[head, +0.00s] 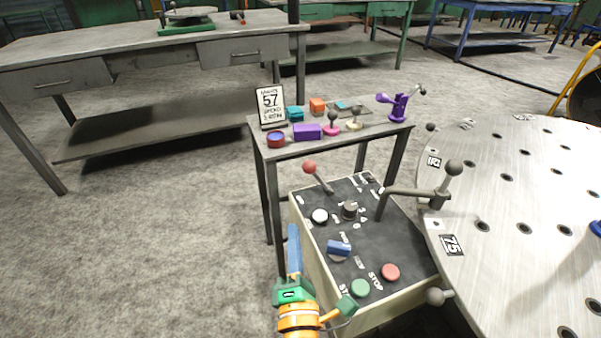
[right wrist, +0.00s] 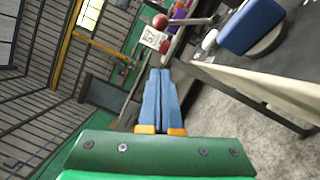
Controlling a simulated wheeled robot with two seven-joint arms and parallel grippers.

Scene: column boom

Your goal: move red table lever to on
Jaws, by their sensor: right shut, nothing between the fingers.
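A lever with a red ball knob (head: 310,167) stands at the back left of the dark control panel (head: 345,193), its stem leaning up and to the left. A red ball (right wrist: 160,21) also shows beyond the fingers in the right wrist view. My right gripper (head: 293,230) is beside the panel's left edge, in front of and below the panel lever. Its blue fingers (right wrist: 160,73) are shut and empty, apart from the lever. My left gripper is out of view.
The panel carries a blue selector (head: 339,248), a white button (head: 319,216), a green button (head: 359,288) and a red button (head: 390,272). A crank arm (head: 415,192) crosses its right side near the round metal table (head: 520,220).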

